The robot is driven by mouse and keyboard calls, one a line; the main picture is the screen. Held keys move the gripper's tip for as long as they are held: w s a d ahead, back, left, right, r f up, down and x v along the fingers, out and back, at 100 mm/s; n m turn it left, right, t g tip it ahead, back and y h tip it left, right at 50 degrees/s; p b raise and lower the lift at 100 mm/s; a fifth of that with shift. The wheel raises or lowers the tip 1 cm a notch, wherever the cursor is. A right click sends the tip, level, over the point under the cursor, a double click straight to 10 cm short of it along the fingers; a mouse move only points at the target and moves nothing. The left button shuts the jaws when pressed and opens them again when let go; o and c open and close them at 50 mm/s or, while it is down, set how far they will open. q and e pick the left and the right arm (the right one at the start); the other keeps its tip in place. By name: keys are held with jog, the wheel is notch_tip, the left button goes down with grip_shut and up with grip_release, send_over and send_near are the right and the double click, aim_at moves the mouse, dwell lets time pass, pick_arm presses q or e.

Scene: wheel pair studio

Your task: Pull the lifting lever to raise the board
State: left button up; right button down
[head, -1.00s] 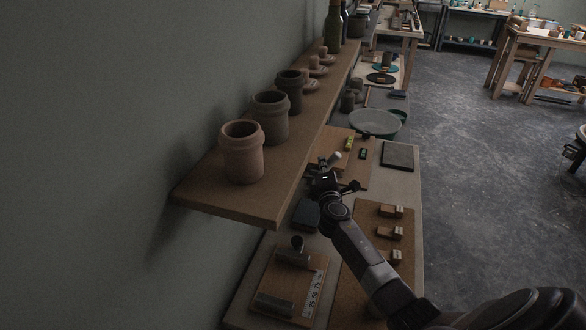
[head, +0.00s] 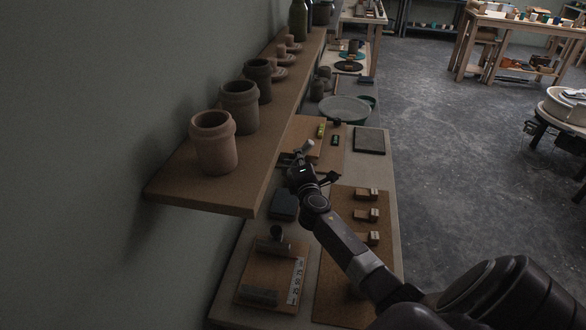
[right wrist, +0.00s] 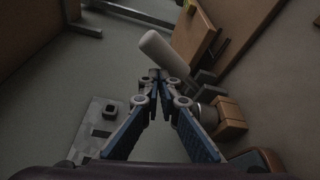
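A pale rounded lever handle (head: 306,147) stands out at the near left of a wooden board (head: 328,152). In the right wrist view the pale handle (right wrist: 172,52) slants just beyond my fingertips, beside a wooden piece (right wrist: 192,30). My right gripper (head: 300,162) is at the near side of the handle. In the right wrist view my right gripper (right wrist: 155,76) has its fingertips together with nothing seen between them. Whether the tips touch the handle, I cannot tell. The gripper and its arm hide part of the lever's base. My left gripper is not in view.
A wall shelf (head: 190,190) with clay pots (head: 214,145) overhangs the bench's left side. A cork mat (head: 345,210) with several small wooden blocks, a dark box (head: 284,204) and a dark slab (head: 369,140) lie around my arm. Open floor (head: 440,180) is on the right.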

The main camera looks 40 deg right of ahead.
jog(key=v, duration=1)
jog(key=shift+a+r, duration=0.15)
jog(key=shift+a, duration=0.1)
